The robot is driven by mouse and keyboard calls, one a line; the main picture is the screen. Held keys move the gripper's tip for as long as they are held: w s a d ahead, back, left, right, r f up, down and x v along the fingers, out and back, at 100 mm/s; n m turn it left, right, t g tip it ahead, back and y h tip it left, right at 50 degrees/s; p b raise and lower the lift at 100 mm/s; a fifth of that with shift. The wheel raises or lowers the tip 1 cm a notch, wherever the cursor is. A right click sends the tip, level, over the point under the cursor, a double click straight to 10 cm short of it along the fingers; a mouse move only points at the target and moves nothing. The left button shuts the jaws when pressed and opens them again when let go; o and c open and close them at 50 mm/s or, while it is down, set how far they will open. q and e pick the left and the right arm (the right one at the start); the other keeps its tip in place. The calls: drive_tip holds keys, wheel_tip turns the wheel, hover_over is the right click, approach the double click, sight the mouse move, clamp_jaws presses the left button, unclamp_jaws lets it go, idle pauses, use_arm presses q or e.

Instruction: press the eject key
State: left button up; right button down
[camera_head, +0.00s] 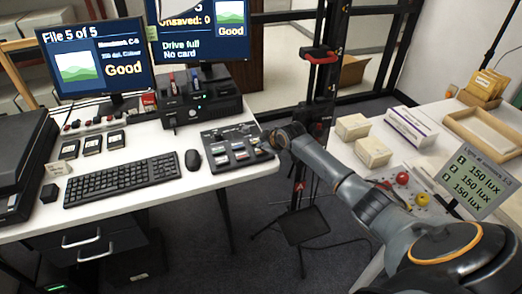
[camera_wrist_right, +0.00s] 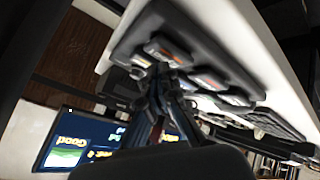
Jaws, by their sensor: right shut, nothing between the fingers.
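My right gripper (camera_head: 268,141) reaches from the lower right to the right end of a dark panel (camera_head: 215,160) on the desk. The panel holds several small coloured cards or keys. In the right wrist view the panel (camera_wrist_right: 235,77) lies close to my shut, empty right gripper (camera_wrist_right: 155,92), whose fingertips are near its edge; contact cannot be told. I cannot make out which part is the eject key. A black drive box (camera_head: 203,105) with a small lit light stands behind the panel. The right screen (camera_head: 185,45) reads "Drive full" and "No card". My left gripper is not in view.
A keyboard (camera_head: 122,181) and mouse (camera_head: 193,160) lie left of the panel. Three dark cartridges (camera_head: 92,145) lie behind the keyboard. The right table holds white boxes (camera_head: 373,152), a tray (camera_head: 486,132) and a lux sign (camera_head: 470,181). A floor gap separates the tables.

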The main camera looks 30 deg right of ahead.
sight(262, 151)
drive_tip(key=shift+f+b, duration=0.35)
drive_tip(key=shift+f, duration=0.25)
idle(0.4)
drive_tip(key=shift+r, duration=0.1)
drive_tip(key=shift+r+p, duration=0.85)
wheel_tip(262, 151, up, 5)
drive_tip(key=p, duration=0.4)
drive_tip(key=shift+r+p, duration=0.1)
drive_tip(key=shift+p, duration=0.25)
idle(0.5)
